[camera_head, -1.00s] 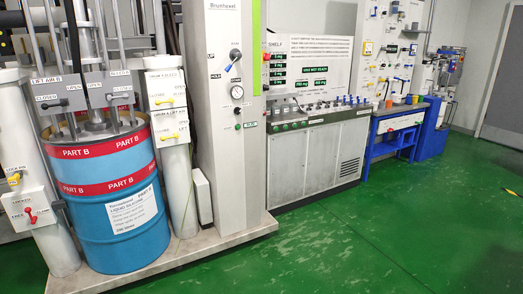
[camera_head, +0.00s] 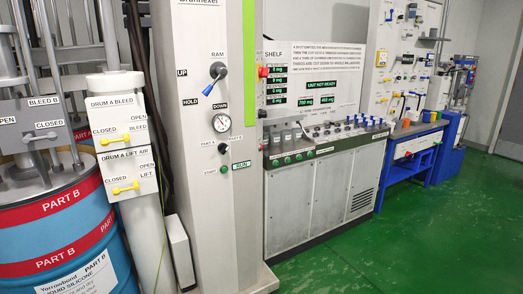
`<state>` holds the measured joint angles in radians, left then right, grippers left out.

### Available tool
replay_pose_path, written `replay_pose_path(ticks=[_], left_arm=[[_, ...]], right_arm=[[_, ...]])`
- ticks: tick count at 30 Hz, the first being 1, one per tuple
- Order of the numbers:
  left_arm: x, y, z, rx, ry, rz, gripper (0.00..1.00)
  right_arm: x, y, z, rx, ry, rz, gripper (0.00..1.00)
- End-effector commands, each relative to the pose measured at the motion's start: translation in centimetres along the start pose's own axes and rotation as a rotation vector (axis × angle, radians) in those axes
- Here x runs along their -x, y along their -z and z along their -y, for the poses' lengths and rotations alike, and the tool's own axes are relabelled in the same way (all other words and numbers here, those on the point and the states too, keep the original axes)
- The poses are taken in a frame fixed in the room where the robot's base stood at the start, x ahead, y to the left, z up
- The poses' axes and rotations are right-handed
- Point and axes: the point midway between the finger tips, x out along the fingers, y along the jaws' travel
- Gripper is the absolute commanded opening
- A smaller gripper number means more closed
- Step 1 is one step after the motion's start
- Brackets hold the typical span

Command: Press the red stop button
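A small red button (camera_head: 263,72) shows at the right edge of the tall grey column (camera_head: 205,215), beside the SHELF panel. I cannot read a stop label on either. The column's front has a RAM lever (camera_head: 217,70) with a blue knob, a round gauge (camera_head: 221,122), a black knob (camera_head: 226,148) and a green button (camera_head: 224,169) beside a green RUN label (camera_head: 241,165). Neither of my grippers is in view.
A blue PART B drum (camera_head: 75,255) and a white post (camera_head: 150,230) with yellow-handled valves stand at left. A grey cabinet (camera_head: 330,190) with a row of controls and a blue bench (camera_head: 410,165) stand right of the column. The green floor (camera_head: 430,240) at lower right is clear.

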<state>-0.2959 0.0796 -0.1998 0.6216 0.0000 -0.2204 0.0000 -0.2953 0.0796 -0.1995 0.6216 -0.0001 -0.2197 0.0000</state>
Motion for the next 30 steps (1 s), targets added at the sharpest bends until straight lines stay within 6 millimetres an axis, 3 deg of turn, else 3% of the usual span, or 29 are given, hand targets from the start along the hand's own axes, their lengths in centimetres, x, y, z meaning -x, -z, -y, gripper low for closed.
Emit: replay_pose_path(ticks=[5,12,30], left_arm=[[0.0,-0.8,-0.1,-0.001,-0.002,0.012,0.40],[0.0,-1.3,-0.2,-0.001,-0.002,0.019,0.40],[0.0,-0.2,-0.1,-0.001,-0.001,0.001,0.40]], right_arm=[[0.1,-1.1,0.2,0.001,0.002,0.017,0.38],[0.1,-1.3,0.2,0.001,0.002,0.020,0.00],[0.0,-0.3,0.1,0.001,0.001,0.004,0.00]])
